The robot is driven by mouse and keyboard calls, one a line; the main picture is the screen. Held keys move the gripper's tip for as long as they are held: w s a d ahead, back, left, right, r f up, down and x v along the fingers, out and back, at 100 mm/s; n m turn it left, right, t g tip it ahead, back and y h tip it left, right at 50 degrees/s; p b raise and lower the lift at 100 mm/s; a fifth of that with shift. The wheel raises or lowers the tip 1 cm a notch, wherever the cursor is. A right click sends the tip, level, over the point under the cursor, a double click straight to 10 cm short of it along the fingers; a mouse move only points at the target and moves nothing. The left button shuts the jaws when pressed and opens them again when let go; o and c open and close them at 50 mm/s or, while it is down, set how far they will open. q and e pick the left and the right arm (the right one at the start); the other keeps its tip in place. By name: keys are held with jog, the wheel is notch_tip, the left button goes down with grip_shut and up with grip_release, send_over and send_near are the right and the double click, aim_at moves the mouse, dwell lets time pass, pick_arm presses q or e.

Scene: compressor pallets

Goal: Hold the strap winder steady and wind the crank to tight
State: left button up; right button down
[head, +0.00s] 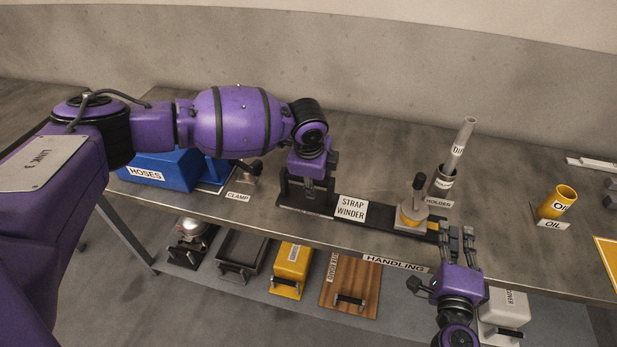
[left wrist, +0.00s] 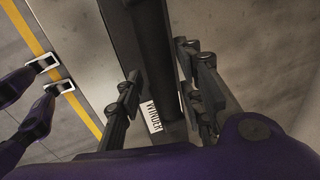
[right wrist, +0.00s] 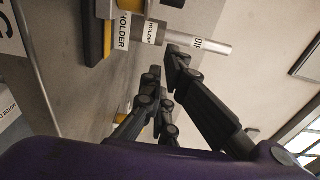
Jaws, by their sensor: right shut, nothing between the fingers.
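The strap winder is a long black bar (head: 378,215) with a white label (head: 351,208) on the table. A black bracket-like handle (head: 286,190) stands at its left end. A grey and yellow drum with a crank (head: 411,214) and upright black knob (head: 418,183) stands at its right end. My right gripper (head: 457,232) is shut and empty, right of and in front of the drum, apart from the knob.
A grey holder (head: 442,184) with a tilted tube (head: 461,143) stands just behind the crank. A yellow oil cup (head: 556,202) is further right. A blue hoses bin (head: 160,168) and a clamp (head: 248,167) are left. A lower shelf holds several handled items.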

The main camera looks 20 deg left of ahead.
pick_arm(q)
jog(key=shift+w+r, duration=0.1)
jog(key=shift+r, duration=0.2)
jog(key=shift+r, duration=0.3)
jog(key=v, duration=1.1)
